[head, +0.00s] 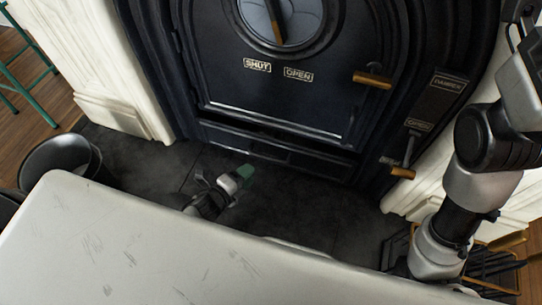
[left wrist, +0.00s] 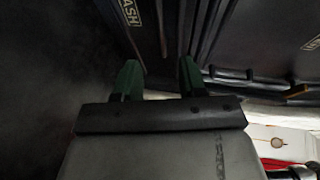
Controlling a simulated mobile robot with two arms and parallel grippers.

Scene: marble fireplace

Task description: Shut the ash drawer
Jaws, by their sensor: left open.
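The dark ash drawer (head: 275,153) is low in the black stove front, under the arched door, in the head view. A dark gap shows above its front; how far out it stands is hard to tell. In the left wrist view, its face with the "ASH" plate (left wrist: 129,12) is at the top left. My left gripper (head: 243,172) is low in front of the drawer, close to it. Its two green fingertips (left wrist: 160,75) are apart with nothing between them in the left wrist view. Contact with the drawer cannot be made out. My right gripper is out of view.
The stove door (head: 275,85) has a brass-ended handle (head: 372,79) and SHUT and OPEN plates. A damper lever (head: 402,170) sticks out at the right. A dark bucket (head: 60,160) stands at left, fire tools (head: 490,265) at right. Dark hearth (head: 140,165) lies clear in front.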

